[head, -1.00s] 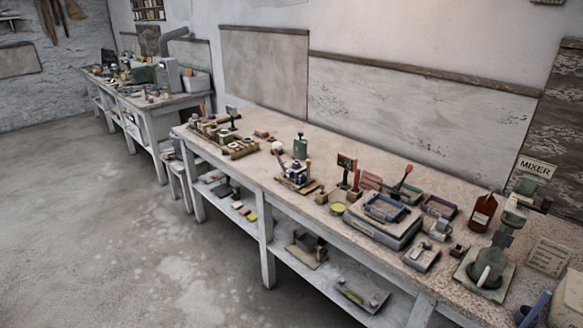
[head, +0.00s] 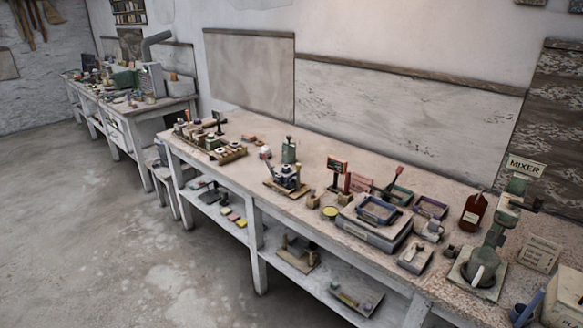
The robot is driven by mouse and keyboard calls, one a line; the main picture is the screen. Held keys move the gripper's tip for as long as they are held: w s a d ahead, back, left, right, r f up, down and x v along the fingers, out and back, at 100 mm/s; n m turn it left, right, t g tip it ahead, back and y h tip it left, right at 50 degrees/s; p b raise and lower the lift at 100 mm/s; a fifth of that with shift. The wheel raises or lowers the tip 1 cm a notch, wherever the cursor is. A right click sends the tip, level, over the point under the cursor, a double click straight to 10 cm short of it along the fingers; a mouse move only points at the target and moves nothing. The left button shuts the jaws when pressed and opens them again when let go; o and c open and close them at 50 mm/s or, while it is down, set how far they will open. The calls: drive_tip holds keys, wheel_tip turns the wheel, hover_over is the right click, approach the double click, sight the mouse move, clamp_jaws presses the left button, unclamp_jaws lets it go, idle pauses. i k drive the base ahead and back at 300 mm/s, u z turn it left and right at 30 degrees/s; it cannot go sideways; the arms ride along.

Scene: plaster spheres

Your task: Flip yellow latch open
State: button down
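I cannot make out a yellow latch in the head view. A small round yellow item (head: 330,213) lies on the long workbench (head: 330,150), left of a grey case with a blue tray (head: 377,211) on top. It is too small to tell what it is. A dark machine on a wooden base (head: 287,178) stands left of it on the bench. My gripper is not in view.
A green mixer (head: 485,262) with a MIXER sign (head: 526,168) stands at the bench's right end, near a red tag-shaped bottle (head: 473,212). Low shelves under the bench hold small items. A second bench (head: 120,97) stands at the far left. The concrete floor (head: 110,230) in front is clear.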

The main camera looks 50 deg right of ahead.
sight(297, 179)
drive_tip(key=i, duration=0.85)
drive_tip(key=u, duration=0.05)
